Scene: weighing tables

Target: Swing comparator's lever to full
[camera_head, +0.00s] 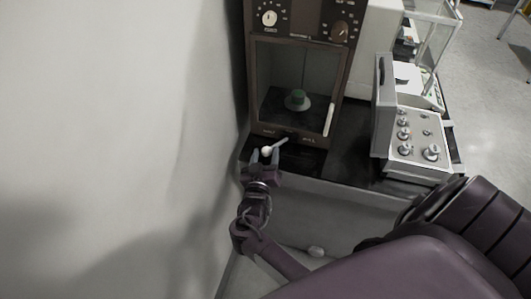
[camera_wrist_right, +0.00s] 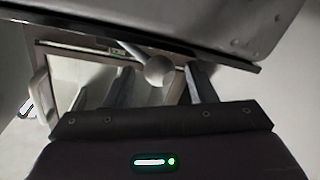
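The comparator (camera_head: 345,75) is a brown cabinet with dials on top and a glass window. Its lever (camera_head: 280,144) is a light rod at the lower front, slanting down-left to a pale ball knob (camera_head: 266,151). My right gripper (camera_head: 265,156) is at the knob, one finger on each side, and looks open. In the right wrist view the knob (camera_wrist_right: 158,71) sits between the spread fingers of my right gripper (camera_wrist_right: 161,76), with gaps showing on both sides. The lever rod (camera_wrist_right: 132,50) runs up-left from it. My left gripper is not in view.
A grey instrument with knobs (camera_head: 412,145) stands to the right on the dark table (camera_head: 345,160). A pale wall (camera_head: 120,130) lies close on the left.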

